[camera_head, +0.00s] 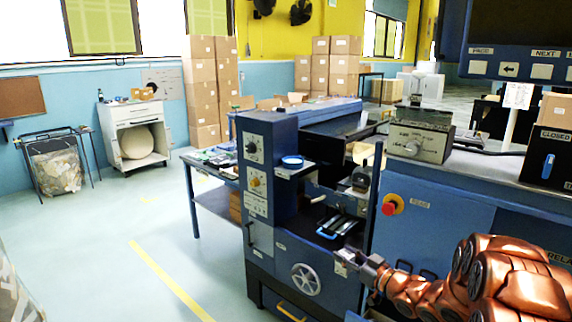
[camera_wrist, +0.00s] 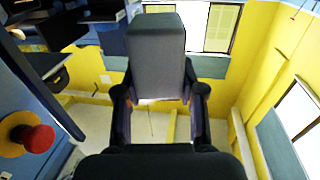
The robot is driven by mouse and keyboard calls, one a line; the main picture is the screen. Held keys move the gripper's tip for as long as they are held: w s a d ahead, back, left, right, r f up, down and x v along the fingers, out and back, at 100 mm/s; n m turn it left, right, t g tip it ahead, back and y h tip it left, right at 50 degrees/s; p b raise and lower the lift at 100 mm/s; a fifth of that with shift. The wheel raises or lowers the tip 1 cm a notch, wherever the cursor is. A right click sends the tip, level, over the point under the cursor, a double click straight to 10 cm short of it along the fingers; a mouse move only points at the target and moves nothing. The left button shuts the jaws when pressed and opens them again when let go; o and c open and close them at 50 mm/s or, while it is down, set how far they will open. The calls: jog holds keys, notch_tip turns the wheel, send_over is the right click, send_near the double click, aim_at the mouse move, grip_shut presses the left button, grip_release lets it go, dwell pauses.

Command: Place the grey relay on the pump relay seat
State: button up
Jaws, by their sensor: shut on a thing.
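The grey relay (camera_wrist: 158,62) is a tall block with a darker top face, upright in the middle of the wrist view. My gripper (camera_wrist: 160,100) is shut on its lower part, with one finger on each side. In the head view my gripper (camera_head: 357,262) is at the end of my copper-coloured arm, in front of the lower right side of the blue machine (camera_head: 268,185). The relay is small there and partly hidden by the fingers. I cannot make out which part is the pump relay seat in either view.
A red button on a yellow plate (camera_head: 391,205) is on the blue cabinet front, above and right of my gripper; it also shows at the left of the wrist view (camera_wrist: 38,138). A handwheel (camera_head: 305,279) is left of my gripper. Open floor (camera_head: 150,240) lies further left.

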jog(key=w+r+m+t+h, duration=0.4)
jog(key=r+m+h, duration=0.3)
jog(key=r+h, duration=0.4)
jog(key=shift+w+d+r+m, duration=0.4)
jog(key=shift+w+r, duration=0.25)
